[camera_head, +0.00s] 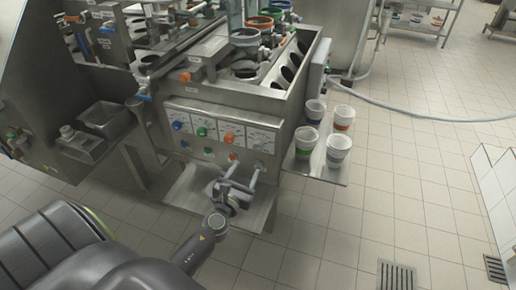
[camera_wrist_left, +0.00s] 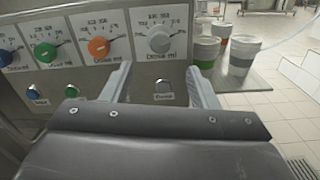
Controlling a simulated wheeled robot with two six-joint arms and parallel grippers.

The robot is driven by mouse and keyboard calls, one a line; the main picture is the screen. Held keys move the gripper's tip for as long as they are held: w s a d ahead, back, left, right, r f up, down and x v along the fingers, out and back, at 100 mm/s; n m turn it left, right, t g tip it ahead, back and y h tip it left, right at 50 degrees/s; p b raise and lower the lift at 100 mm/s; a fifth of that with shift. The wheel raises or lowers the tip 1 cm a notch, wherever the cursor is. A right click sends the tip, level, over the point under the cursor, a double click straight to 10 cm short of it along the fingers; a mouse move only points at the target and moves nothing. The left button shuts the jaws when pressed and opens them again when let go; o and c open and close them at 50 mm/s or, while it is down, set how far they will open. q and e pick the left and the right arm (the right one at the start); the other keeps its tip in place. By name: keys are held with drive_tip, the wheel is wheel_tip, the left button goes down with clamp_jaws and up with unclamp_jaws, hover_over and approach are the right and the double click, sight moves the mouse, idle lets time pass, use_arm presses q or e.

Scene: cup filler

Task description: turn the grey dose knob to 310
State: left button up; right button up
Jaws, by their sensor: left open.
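The grey dose knob (camera_head: 257,143) is at the right end of a row of knobs on the steel machine's front panel. In the left wrist view the grey knob (camera_wrist_left: 159,41) sits on a white dial plate. Its pointer seems to lean to the upper right, but the dial numbers are too small to read surely. My left gripper (camera_head: 243,173) is open and empty in front of the panel, apart from the knob. In the wrist view its two fingers (camera_wrist_left: 160,86) stand wide apart, lower than the knob. My right gripper is not in view.
Orange (camera_wrist_left: 98,47) and green (camera_wrist_left: 45,52) knobs sit left of the grey one. A grey button (camera_wrist_left: 164,86) is below it. Several cups (camera_head: 338,150) stand on a side shelf (camera_head: 325,178) at right. A steel tray (camera_head: 190,188) juts out below the panel.

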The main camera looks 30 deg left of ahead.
sight(257, 148)
use_arm(q)
drive_tip(key=x, duration=0.9)
drive_tip(key=shift+w+a+f, duration=0.1)
drive_tip(key=shift+w, duration=0.25)
drive_tip(key=shift+b+x, duration=0.35)
drive_tip(key=shift+x, duration=0.45)
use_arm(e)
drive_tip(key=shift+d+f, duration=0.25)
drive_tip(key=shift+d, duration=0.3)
use_arm(q)
drive_tip(key=c, duration=1)
